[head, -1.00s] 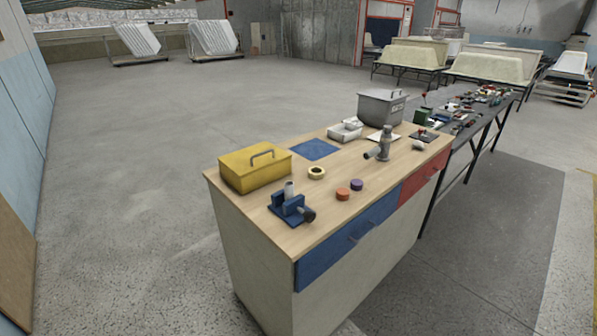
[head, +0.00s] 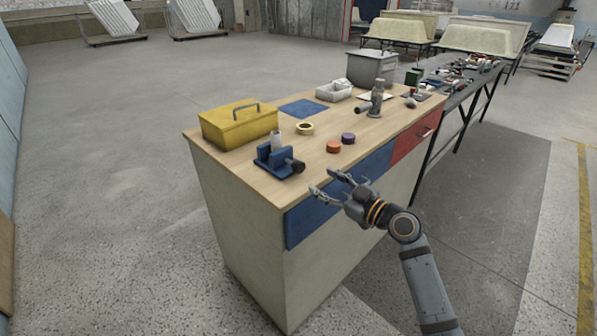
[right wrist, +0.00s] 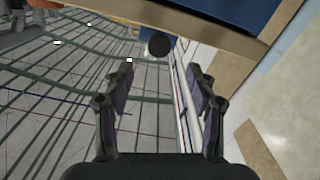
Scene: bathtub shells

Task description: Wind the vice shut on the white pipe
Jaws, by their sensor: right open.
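The blue vice (head: 276,160) stands on the wooden workbench near its front left corner. The white pipe (head: 276,140) stands upright in it; I cannot tell how closely the jaws sit around it. The vice's dark round knob (head: 297,166) points to the front right. My right gripper (head: 326,183) is open and empty, in front of the bench's front edge, to the right of the knob and apart from it. In the right wrist view the open fingers (right wrist: 160,85) show, with a dark round end (right wrist: 159,45) beyond them. My left gripper is not in view.
A yellow toolbox (head: 238,125) stands behind the vice. A tape roll (head: 304,128), an orange disc (head: 333,147) and a purple disc (head: 348,138) lie to the right. A grey pipe fitting (head: 376,100) and a grey bin (head: 371,69) stand farther back.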

